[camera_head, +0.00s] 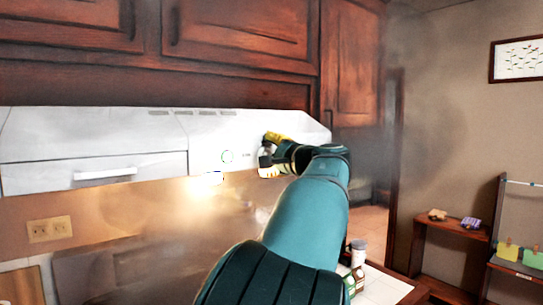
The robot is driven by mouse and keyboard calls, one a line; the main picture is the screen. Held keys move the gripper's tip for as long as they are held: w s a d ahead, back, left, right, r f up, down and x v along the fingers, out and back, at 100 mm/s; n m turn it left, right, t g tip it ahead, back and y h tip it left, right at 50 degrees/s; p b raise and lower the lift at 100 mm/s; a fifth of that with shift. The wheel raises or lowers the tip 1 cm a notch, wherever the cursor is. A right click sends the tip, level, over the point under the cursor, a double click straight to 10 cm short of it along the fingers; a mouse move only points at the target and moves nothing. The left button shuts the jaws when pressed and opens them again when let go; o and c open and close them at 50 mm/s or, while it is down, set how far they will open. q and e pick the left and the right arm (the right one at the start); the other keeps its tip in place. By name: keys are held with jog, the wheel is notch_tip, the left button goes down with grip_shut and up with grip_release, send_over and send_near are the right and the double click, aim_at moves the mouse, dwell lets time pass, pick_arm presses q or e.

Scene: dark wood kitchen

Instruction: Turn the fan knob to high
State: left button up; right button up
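The white range hood (130,135) hangs under the dark wood cabinets. My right gripper is not in view.
A white handle (105,175) is on the hood's left panel. Wood cabinets (240,35) close off the space above. Bottles (357,262) stand on the counter beyond my arm. A shelf (452,233) stands on the right.

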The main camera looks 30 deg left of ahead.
pick_arm(q)
jog(key=v, duration=1.2)
jog(key=shift+d+f, duration=0.1)
